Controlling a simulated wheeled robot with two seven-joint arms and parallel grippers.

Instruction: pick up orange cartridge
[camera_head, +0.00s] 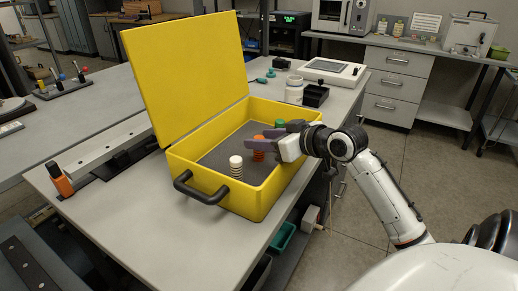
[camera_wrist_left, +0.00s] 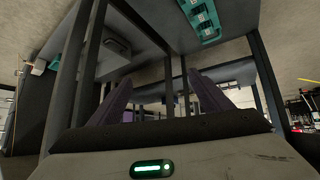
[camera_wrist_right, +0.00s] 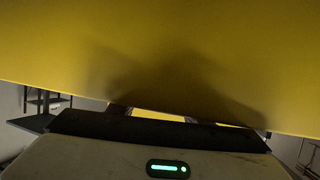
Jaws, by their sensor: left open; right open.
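The orange cartridge (camera_head: 258,155) is ribbed and stands in the open yellow case (camera_head: 222,199), on its dark floor. A finger of my right gripper (camera_head: 262,138) crosses in front of it and hides its middle. That gripper is open, reaching over the case's right wall; I cannot tell whether the cartridge is between the fingers. In the right wrist view, yellow case surface fills most of the picture and the fingers (camera_wrist_right: 154,114) are mostly hidden. My left gripper (camera_wrist_left: 165,98) shows only in the left wrist view, open and empty, among dark table frames.
A white ribbed cartridge (camera_head: 236,167) stands nearer in the case; a green one (camera_head: 290,126) is at its back right. The raised lid (camera_head: 187,75) blocks the left side. A black handle (camera_head: 200,192) juts out in front.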

